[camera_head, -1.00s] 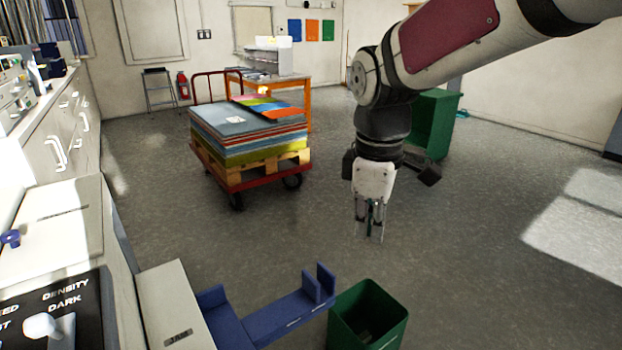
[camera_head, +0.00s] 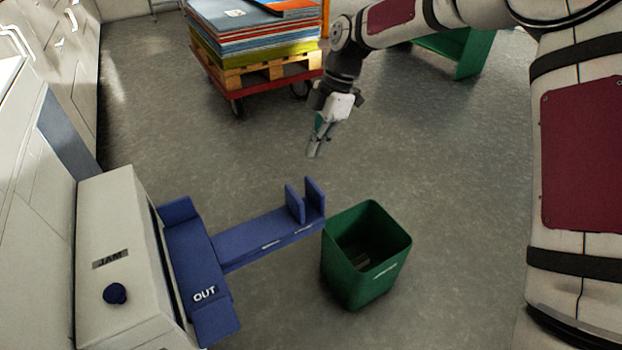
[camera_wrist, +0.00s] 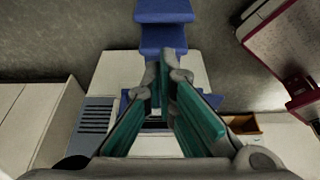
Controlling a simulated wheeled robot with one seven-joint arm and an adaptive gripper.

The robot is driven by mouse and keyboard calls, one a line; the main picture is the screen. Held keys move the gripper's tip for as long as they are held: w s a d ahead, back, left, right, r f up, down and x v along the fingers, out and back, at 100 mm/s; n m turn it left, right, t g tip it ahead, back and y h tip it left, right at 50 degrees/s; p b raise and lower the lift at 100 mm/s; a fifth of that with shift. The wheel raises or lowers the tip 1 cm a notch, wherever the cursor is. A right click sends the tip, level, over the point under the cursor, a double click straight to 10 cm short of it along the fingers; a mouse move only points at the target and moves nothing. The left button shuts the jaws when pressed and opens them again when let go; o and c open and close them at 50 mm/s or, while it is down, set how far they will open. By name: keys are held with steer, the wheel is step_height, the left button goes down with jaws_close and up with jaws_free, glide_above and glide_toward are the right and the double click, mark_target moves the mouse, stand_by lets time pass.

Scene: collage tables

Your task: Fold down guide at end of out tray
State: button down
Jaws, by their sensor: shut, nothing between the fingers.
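A green bin (camera_head: 368,285) stands on the floor just right of the tray's end. A loaded cart (camera_head: 262,70) stands behind. Floor between cart and tray is clear.

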mark_target(306, 178)
steer(key=shift+w+f, duration=0.15)
steer(key=shift+w, duration=0.05)
steer(key=b+x, duration=0.3)
steer(key=x, duration=0.7)
stand_by(0.6)
steer(key=shift+w+d+y, duration=0.2)
steer(key=shift+d+y, duration=0.05)
steer(key=shift+y, duration=0.05)
